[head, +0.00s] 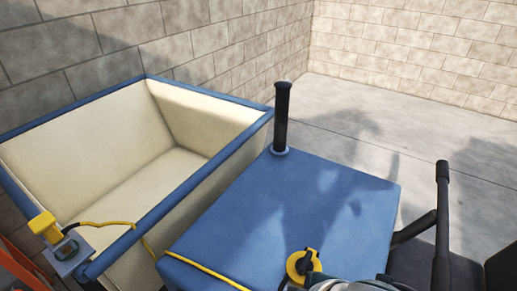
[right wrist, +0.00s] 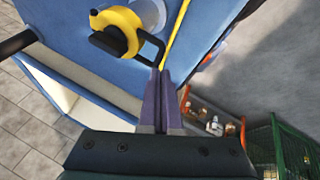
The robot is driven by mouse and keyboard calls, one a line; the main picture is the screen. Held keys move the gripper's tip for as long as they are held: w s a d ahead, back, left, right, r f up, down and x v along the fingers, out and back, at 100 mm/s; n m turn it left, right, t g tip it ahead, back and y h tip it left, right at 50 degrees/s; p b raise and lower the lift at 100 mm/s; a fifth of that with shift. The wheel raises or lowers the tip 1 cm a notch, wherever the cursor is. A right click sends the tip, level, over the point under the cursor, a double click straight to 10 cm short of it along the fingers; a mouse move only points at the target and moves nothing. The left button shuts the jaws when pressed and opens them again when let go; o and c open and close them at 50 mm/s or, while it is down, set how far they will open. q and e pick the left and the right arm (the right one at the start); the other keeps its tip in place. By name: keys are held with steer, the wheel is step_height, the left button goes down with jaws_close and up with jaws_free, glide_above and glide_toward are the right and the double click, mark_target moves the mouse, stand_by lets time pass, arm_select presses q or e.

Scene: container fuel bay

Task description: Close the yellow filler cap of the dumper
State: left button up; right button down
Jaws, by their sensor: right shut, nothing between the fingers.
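The yellow filler cap (head: 300,266) is near the front edge of the dumper's blue top (head: 300,205) in the head view. In the right wrist view the round yellow cap (right wrist: 124,24) has a black grip and a thin black loop on its side. A pale grey round part (right wrist: 150,12) shows beside the cap; I cannot tell how the cap sits on it. My right gripper (right wrist: 166,75) is shut and empty, its fingertips at the lower end of the black loop. I cannot tell whether they touch it. My left gripper is not in view.
A cream skip with a blue rim (head: 205,189) stands to the left. A yellow block (head: 44,226) with a cable is at its corner. A black post (head: 282,115) rises from the blue top, and a black bar (head: 442,215) stands at right. Open floor lies behind.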

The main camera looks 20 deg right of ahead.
steer(key=f, duration=0.1)
steer(key=f+b, duration=0.1)
steer(key=f, duration=0.1)
steer(key=shift+s+a+b, duration=0.2)
steer(key=shift+a+b, duration=0.1)
steer(key=shift+a, duration=0.05)
stand_by(0.4)
